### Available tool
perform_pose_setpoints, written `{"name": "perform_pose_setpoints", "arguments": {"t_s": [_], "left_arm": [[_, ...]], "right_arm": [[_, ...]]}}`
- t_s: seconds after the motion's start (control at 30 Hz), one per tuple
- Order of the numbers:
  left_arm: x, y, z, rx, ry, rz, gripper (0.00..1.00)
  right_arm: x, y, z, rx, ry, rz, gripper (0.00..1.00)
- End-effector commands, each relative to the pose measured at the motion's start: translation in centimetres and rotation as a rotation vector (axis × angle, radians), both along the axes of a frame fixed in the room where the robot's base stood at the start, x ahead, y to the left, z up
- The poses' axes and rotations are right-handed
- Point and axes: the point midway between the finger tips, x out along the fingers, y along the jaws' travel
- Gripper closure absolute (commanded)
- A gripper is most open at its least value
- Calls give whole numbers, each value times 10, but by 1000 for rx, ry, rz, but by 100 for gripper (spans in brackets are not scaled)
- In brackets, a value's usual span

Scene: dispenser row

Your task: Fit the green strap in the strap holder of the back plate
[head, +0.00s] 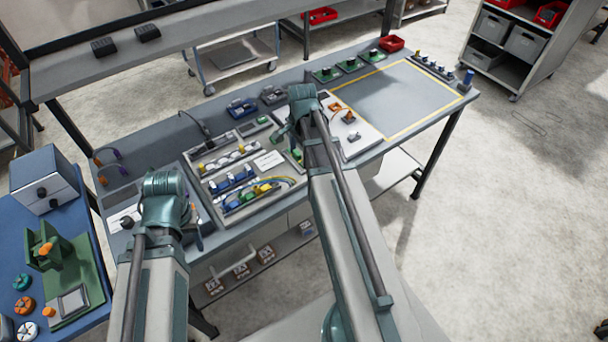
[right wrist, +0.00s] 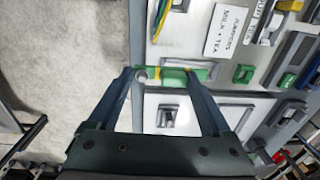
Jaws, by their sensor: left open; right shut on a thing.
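In the head view this plate (head: 368,133) is right of my right arm. I cannot tell a strap holder on it or whether the strap touches it. My left gripper (head: 192,222) is open over the bench's left part, its fingers mostly hidden.
A grey parts tray (head: 213,178) with blue, green and yellow pieces lies between my arms, with a white label card (head: 268,160). A yellow-framed area (head: 400,95) on the right of the bench is clear. A blue side table (head: 85,305) stands at the left.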

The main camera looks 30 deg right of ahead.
Motion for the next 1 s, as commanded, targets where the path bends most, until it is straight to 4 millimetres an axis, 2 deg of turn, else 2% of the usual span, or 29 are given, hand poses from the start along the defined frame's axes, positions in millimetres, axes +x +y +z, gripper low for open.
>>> {"name": "perform_pose_setpoints", "arguments": {"t_s": [0.03, 0.1, 0.2, 0.47, 0.83, 1.0], "left_arm": [[0, 0, -9, 0, 0, 0, 50], [0, 0, -13, 0, 0, 0, 50], [0, 0, -14, 0, 0, 0, 50], [0, 0, -19, 0, 0, 0, 50], [0, 0, -53, 0, 0, 1, 50], [0, 0, -60, 0, 0, 2, 50]], "right_arm": [[26, -11, -9, 1, -9, -1, 89], [44, -19, -13, 1, -21, -1, 89], [55, -24, -14, 2, -30, 0, 89], [54, -23, -18, 2, -31, 1, 89], [53, -23, -52, 2, -31, 1, 89], [53, -23, -60, 2, -31, 1, 89]]}}
